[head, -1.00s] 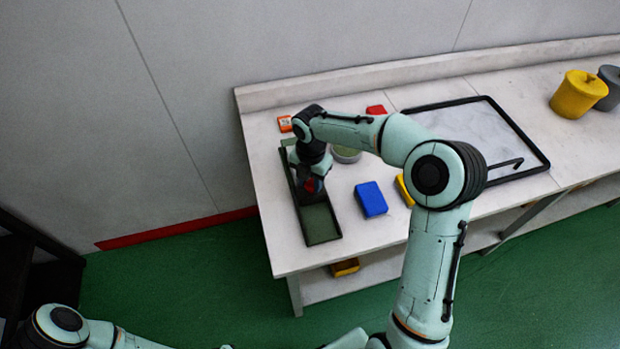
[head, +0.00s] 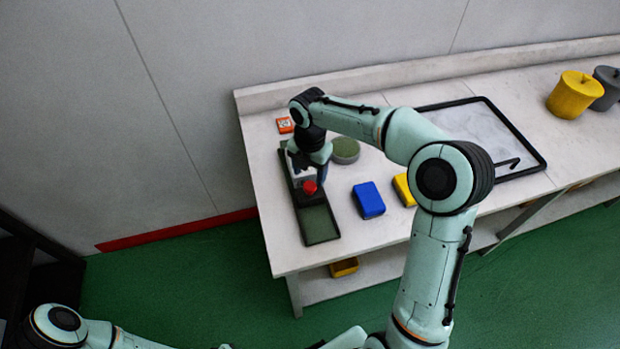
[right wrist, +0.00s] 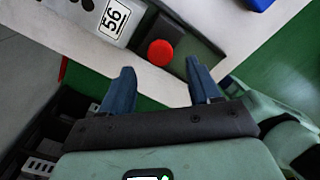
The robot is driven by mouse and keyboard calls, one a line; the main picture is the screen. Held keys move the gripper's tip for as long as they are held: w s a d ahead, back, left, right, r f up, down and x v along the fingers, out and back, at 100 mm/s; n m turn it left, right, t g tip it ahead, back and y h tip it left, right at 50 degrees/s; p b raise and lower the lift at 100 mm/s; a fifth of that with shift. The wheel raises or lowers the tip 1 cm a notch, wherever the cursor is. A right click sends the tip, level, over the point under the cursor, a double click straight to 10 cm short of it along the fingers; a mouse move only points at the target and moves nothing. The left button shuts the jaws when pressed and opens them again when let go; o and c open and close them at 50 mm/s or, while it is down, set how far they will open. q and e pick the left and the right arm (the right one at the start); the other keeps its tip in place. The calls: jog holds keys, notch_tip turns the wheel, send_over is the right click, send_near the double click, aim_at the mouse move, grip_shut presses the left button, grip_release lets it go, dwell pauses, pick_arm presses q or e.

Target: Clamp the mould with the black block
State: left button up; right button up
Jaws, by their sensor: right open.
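A long dark tray (head: 323,226) lies near the table's left end. A light plate marked 56, which looks like the mould (right wrist: 108,18), lies in it. A red round knob (head: 310,187) stands beside the plate; it also shows in the right wrist view (right wrist: 160,53). The knob seems to rise from a dark piece, perhaps the black block, but I cannot make out its outline. My right gripper (right wrist: 160,85) is open, its two blue fingers apart and empty, above and close to the knob. My left arm shows at the bottom left, its gripper out of frame.
A round green-filled dish (head: 345,149), a blue block (head: 368,200) and a yellow block (head: 403,190) stand right of the tray. An orange box (head: 285,125) lies behind it. A black-framed panel (head: 545,165) and yellow pot (head: 575,95) are further right.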

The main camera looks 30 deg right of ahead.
aim_at(310, 185)
pick_arm(q)
jog(key=shift+w+r+p, duration=0.5)
jog(key=shift+w+r, duration=0.3)
jog(key=shift+w, duration=0.05)
pick_arm(e)
notch_tip(310, 185, up, 8)
